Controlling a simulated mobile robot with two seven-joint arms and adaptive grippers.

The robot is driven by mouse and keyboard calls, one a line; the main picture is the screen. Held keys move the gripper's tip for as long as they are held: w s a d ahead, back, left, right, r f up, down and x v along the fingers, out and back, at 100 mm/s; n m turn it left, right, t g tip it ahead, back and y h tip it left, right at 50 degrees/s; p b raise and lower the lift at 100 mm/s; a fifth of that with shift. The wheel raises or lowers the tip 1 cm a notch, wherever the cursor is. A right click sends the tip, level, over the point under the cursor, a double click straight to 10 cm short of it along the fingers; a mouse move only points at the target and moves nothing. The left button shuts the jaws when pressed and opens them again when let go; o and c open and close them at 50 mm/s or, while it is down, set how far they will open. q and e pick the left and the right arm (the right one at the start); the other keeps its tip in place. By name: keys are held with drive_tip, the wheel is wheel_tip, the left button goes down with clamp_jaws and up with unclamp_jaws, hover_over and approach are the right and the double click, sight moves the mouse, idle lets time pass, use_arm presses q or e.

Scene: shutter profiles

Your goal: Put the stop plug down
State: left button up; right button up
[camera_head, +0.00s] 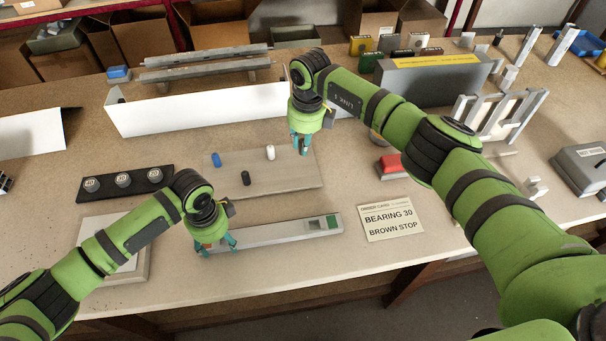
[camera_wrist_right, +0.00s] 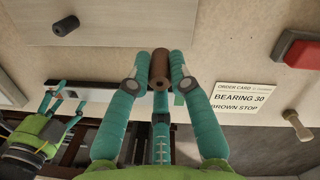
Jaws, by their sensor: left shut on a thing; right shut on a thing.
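The brown stop plug (camera_wrist_right: 159,68) is upright between the fingertips of my right gripper (camera_wrist_right: 160,75), as the right wrist view shows. In the head view this gripper (camera_head: 300,143) hangs above the back right part of the grey plug board (camera_head: 300,181); the plug is hard to make out there. Blue (camera_head: 216,159), white (camera_head: 270,152) and black (camera_head: 246,178) plugs stand on the board. My left gripper (camera_head: 216,244) is shut on the left end of a pale shutter profile (camera_head: 275,233) lying at the front of the table.
An order card (camera_head: 391,219) reads BEARING 30, BROWN STOP. A black tray (camera_head: 155,185) with three round bearings lies left of the board. A white channel (camera_head: 200,110) stands behind it. A red block (camera_head: 390,165) lies to the right. Bare table lies between board and card.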

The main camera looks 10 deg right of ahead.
wheel_tip(320, 180, down, 10)
drive_tip(key=shift+r, duration=0.1)
clamp_jaws()
unclamp_jaws()
drive_tip(key=o, duration=0.9)
drive_tip(key=shift+w+r, duration=0.1)
drive_tip(key=shift+r, duration=0.05)
drive_tip(key=shift+r, duration=0.55)
wheel_tip(320, 180, up, 11)
drive_tip(key=s, duration=0.1)
drive_tip(key=shift+d+f, duration=0.2)
drive_tip(key=shift+d, duration=0.05)
